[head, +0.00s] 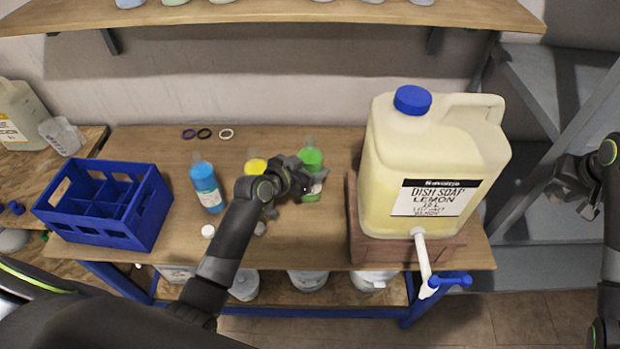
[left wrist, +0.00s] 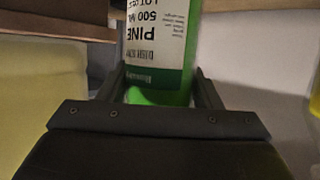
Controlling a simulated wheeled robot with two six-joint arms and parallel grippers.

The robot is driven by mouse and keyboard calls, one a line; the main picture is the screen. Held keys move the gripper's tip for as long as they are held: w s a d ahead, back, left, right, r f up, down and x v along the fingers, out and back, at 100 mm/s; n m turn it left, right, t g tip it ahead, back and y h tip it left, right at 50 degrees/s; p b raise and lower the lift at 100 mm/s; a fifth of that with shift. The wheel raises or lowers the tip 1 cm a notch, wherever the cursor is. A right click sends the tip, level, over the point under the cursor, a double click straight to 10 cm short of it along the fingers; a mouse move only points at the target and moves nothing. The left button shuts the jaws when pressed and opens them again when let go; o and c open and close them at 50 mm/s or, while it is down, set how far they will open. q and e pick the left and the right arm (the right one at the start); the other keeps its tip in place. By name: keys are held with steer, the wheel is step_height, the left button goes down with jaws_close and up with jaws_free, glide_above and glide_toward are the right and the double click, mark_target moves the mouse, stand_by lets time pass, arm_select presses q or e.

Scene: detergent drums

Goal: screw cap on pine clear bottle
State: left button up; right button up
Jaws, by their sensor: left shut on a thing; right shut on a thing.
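The pine clear bottle (head: 311,160) holds green liquid and stands upright at the table's middle in the head view. My left gripper (head: 308,184) is shut on it. In the left wrist view the bottle (left wrist: 160,40) is between the two fingers, its white PINE 500 ML label showing upside down. I cannot tell whether the bottle's base touches the table. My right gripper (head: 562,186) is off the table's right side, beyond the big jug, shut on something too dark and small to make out.
A blue bottle (head: 206,185) and a yellow-filled bottle (head: 256,166) stand left of the pine bottle. A blue crate (head: 105,235) sits at the left. A large lemon dish soap jug (head: 430,165) on a brown block stands at the right. Three rings (head: 205,133) lie at the back.

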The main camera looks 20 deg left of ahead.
arm_select(q)
steer(key=shift+f, duration=0.1)
steer(key=shift+f, duration=1.9)
steer(key=shift+f, duration=0.15)
arm_select(e)
steer(key=shift+f, duration=0.15)
arm_select(q)
steer(key=o, duration=1.5)
